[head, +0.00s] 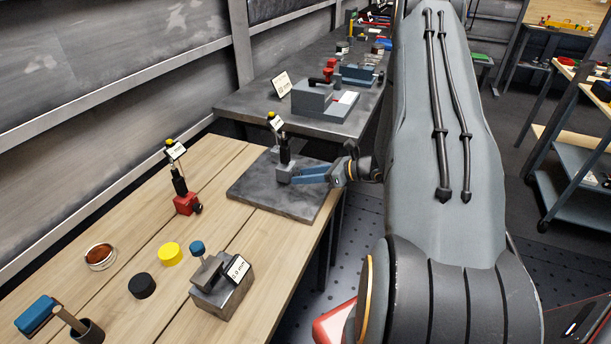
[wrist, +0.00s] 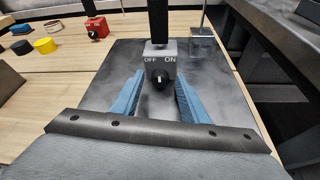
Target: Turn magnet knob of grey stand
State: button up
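The grey stand (head: 284,170) stands upright on a dark steel plate (head: 262,191), with a black post and a small labelled gauge on top. In the wrist view its grey magnet base (wrist: 161,55) faces me, marked OFF on the left and ON on the right. The black magnet knob (wrist: 160,80) is on its front, with a white mark pointing about upward between the words. My gripper (wrist: 160,78) is open, one blue finger on each side of the knob with gaps showing. In the head view my gripper (head: 294,175) reaches the stand from the right.
A red stand (head: 186,203) is on the wooden bench to the left. A metal block (head: 222,290) and yellow (head: 170,253) and black (head: 142,285) discs are nearer. A grey fixture (head: 325,101) sits on the table behind. A shiny block (wrist: 203,43) stands right of the base.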

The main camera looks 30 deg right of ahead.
grip_shut()
jog(key=n+h+b, duration=0.1)
jog(key=b, duration=0.1)
jog(key=shift+a+f+n+t+b, duration=0.1)
jog(key=shift+n+t+b, duration=0.2)
jog(key=shift+n, duration=0.1)
jog(key=shift+s+n+t+h+b, duration=0.1)
jog(key=shift+n+t+h+b, duration=0.25)
jog(key=shift+n+b, duration=0.35)
jog(key=shift+o, duration=0.7)
grip_release()
